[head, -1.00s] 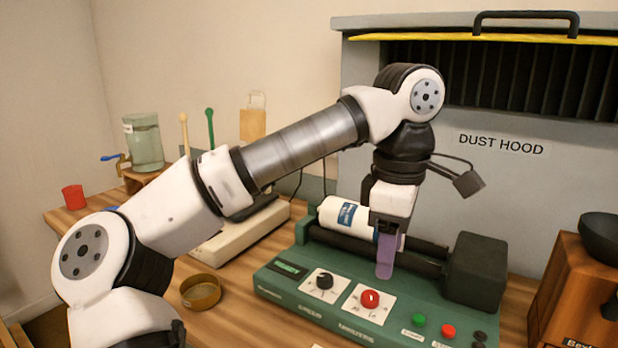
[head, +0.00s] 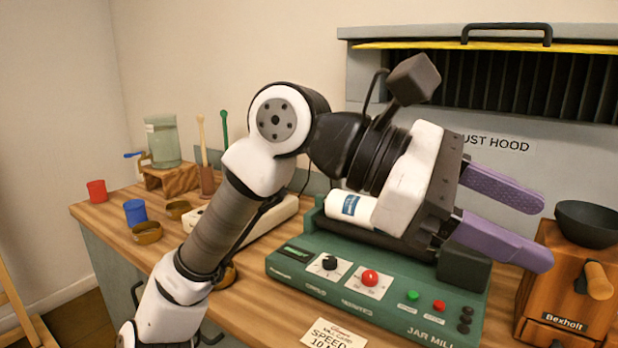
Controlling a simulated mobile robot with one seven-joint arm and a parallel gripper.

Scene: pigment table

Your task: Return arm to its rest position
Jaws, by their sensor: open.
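My gripper (head: 530,230) is raised in front of the dust hood (head: 365,85) and points right. Its two purple fingers are spread apart with nothing between them. My arm bends up from the lower left, and the wrist is above the green jar mill (head: 290,268). The white jar (head: 352,207) with a blue label lies on its side on the mill, apart from the fingers. The gripper body hides the right part of the jar and rollers.
A wooden grinder box (head: 535,292) with a dark bowl (head: 587,224) stands at the right, near the fingers. Red (head: 97,191) and blue (head: 135,212) cups, small brown dishes (head: 147,232) and a glass vessel (head: 163,141) stand at the left. A speed card (head: 334,335) lies in front.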

